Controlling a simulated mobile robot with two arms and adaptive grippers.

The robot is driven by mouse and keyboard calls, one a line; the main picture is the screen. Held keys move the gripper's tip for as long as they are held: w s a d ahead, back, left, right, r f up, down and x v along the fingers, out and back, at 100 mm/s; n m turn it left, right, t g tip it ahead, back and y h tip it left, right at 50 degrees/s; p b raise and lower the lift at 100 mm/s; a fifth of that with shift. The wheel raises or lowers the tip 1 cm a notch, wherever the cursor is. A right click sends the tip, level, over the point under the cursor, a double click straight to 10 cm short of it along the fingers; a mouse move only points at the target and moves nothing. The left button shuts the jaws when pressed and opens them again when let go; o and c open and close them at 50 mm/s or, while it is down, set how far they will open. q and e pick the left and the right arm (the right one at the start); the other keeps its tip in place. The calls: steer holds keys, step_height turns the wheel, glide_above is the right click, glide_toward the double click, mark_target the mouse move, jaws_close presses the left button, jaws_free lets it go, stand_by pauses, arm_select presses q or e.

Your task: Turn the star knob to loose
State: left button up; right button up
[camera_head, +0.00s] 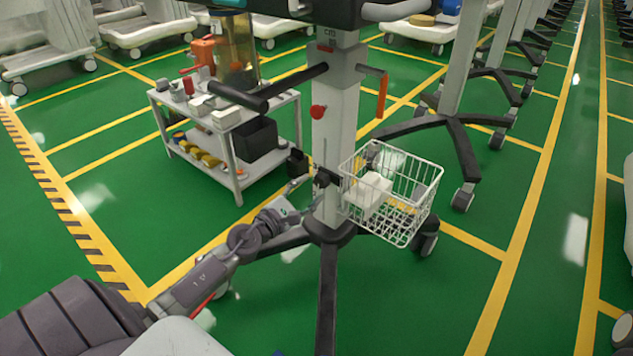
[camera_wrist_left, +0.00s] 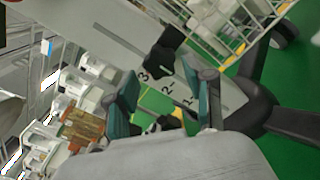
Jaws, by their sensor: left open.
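A black knob (camera_wrist_left: 165,50) with lobes stands out from the pale column in the left wrist view, beside the printed numbers 3, 2 and 1. In the head view a dark fitting (camera_head: 325,178) sits low on the column (camera_head: 336,130), by the wire basket; its exact shape is too small to tell. My left gripper (camera_head: 303,195) is just left of the column's lower part. In the left wrist view its teal-padded fingers (camera_wrist_left: 167,88) are apart, with the knob beyond their tips and no clear contact. My right gripper is not in view.
A white wire basket (camera_head: 408,212) holding a white box (camera_head: 368,194) hangs right of the column. A red knob (camera_head: 318,111) is higher up. Dark base legs (camera_head: 327,290) spread below. A loaded trolley (camera_head: 238,165) stands behind left.

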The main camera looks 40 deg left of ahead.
mark_target(318, 183)
arm_select(q)
steer(key=shift+w+d, duration=0.15)
steer(key=shift+w, duration=1.5)
steer(key=c, duration=0.9)
steer(key=shift+o, duration=0.2)
